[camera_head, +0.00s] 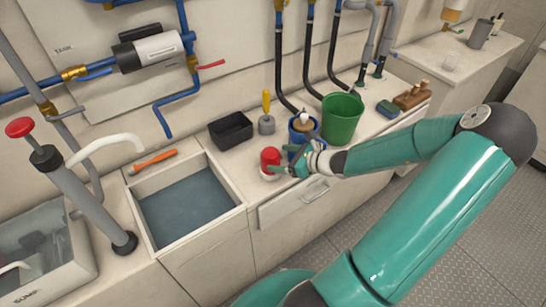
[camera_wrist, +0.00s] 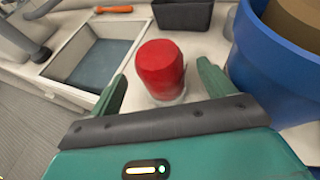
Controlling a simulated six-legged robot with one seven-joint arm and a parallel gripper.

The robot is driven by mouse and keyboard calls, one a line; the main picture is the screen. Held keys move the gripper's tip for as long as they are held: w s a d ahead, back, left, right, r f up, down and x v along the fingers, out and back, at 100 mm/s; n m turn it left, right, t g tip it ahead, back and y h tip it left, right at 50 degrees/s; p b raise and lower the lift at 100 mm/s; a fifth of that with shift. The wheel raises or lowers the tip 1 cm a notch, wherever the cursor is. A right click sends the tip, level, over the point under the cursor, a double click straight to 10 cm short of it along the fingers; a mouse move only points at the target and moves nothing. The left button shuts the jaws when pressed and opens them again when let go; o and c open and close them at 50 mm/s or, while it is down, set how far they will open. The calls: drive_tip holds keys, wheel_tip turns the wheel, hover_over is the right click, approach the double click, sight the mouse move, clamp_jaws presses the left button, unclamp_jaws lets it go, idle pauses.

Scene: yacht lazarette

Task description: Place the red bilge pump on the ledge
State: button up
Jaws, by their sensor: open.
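The red bilge pump (camera_head: 270,157) has a red cap over a pale base and stands upright on the light counter ledge (camera_head: 235,160), just right of the sunken basin. In the wrist view the pump (camera_wrist: 160,66) shows between and slightly beyond my two green fingers. My gripper (camera_head: 284,166) is open and empty beside the pump, with a visible gap to each finger in the wrist view (camera_wrist: 162,80). The pump's lower right side is partly hidden by my gripper in the head view.
A blue bucket (camera_wrist: 270,62) stands close to the right of the pump. A green bucket (camera_head: 342,118), a black tray (camera_head: 231,131) and a yellow-handled tool (camera_head: 266,112) are nearby. The basin (camera_head: 187,208) lies left, with an orange-handled tool (camera_head: 153,161) behind it.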

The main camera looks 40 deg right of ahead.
drive_tip(key=v, duration=0.7)
drive_tip(key=a+r+n+g, duration=0.3)
drive_tip(key=a+n+g, duration=0.1)
drive_tip(key=a+n, duration=0.4)
drive_tip(key=a+r+n+g, duration=0.3)
drive_tip(key=a+n+g, duration=0.2)
drive_tip(key=a+n, duration=0.25)
drive_tip(key=s+a+r+n+t+h, duration=0.1)
drive_tip(key=s+a+r+n+h, duration=0.1)
drive_tip(key=s+a+r+n, duration=0.2)
drive_tip(key=s+a+r+n+t+h, duration=0.1)
drive_tip(key=s+a+r+n+h, duration=0.2)
drive_tip(key=a+r+n, duration=0.7)
wheel_tip(320, 180, up, 3)
drive_tip(key=shift+s+f+n, duration=0.15)
drive_tip(key=shift+s+n, duration=0.4)
drive_tip(key=shift+n, duration=0.5)
